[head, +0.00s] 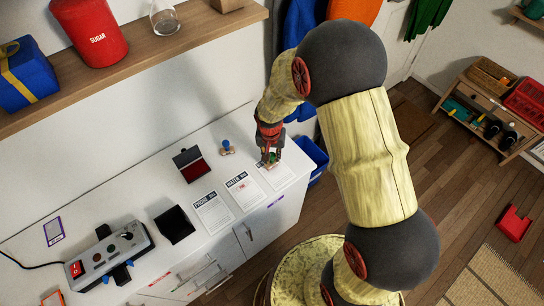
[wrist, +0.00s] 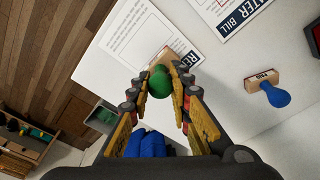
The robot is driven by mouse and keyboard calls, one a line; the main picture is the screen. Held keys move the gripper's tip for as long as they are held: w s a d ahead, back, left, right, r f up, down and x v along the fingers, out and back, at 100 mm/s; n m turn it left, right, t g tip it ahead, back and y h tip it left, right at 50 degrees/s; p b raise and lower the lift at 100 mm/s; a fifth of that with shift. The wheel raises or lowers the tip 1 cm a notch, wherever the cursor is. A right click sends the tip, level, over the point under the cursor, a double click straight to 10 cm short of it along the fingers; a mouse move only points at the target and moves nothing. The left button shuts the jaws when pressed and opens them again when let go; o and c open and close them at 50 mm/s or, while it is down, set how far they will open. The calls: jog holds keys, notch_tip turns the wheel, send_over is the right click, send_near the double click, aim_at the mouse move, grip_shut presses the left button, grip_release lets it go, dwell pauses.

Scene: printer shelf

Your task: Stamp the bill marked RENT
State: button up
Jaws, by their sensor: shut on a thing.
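My gripper (head: 268,150) is shut on a green-handled stamp (wrist: 159,84) with a wooden block. It also shows in the wrist view (wrist: 160,86). The stamp is at the top edge of the rightmost bill (head: 276,178), which lies at the upper left in the wrist view (wrist: 139,38). I cannot tell whether the stamp touches the paper. The WATER bill bears a small red mark.
A blue-handled stamp (head: 226,147) stands behind the bills. An open red ink pad (head: 194,170) and a black pad (head: 174,225) lie left. A control box (head: 112,250) is at the left. The cabinet top (head: 150,185) ends just right of the bills.

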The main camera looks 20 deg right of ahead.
jog(key=shift+r+p, duration=1.35)
jog(key=shift+r, duration=1.05)
